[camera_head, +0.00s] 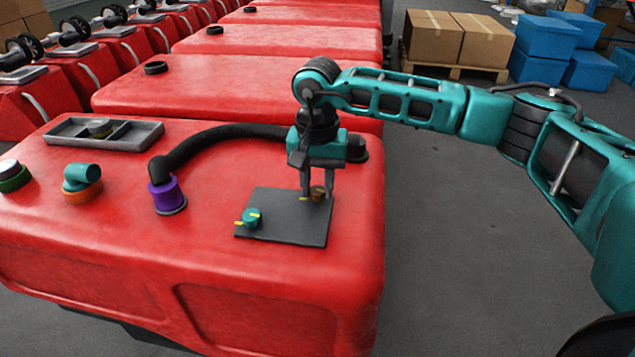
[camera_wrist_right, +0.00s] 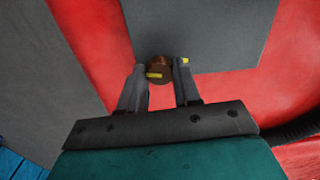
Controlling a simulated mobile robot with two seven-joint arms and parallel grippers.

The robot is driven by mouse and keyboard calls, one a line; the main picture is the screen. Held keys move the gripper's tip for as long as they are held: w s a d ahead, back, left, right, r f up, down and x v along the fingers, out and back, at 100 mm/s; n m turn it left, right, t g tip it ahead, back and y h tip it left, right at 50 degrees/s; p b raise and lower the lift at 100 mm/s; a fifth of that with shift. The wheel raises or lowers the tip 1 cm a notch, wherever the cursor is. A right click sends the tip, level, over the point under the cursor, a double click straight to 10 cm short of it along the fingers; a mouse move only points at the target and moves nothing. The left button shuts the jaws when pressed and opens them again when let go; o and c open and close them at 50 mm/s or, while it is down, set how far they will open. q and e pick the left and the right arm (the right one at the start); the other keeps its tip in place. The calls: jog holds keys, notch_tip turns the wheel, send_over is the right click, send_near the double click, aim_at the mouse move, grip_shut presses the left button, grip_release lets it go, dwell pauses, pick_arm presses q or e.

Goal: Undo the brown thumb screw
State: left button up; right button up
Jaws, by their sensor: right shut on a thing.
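The brown thumb screw (camera_head: 317,194) stands near the back right of a dark grey plate (camera_head: 290,225) on the red tank. My right gripper (camera_head: 317,193) points down at it and is shut on it. In the right wrist view the brown screw (camera_wrist_right: 160,70) sits between the two fingertips of my right gripper (camera_wrist_right: 162,73), with a yellow mark on its head. Another yellow mark shows on the plate by one fingertip. A teal thumb screw (camera_head: 251,217) with yellow marks stands at the plate's left side. My left gripper is not in view.
A black hose (camera_head: 215,138) arches behind the plate from a purple collar (camera_head: 166,194). A grey tray (camera_head: 104,134), a teal elbow fitting (camera_head: 82,177) on an orange ring, and a green-ringed cap (camera_head: 13,176) stand further left. Bare red tank top (camera_head: 120,225) lies left of the plate.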

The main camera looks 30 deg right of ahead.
aim_at(317, 190)
jog(key=shift+s+f, duration=0.15)
jog(key=shift+f, duration=0.15)
jog(key=o, duration=1.1)
jog(key=shift+r, duration=0.1)
jog(key=shift+c, duration=0.2)
jog(key=shift+r, duration=0.1)
notch_tip(317, 190, up, 13)
jog(key=p, duration=0.2)
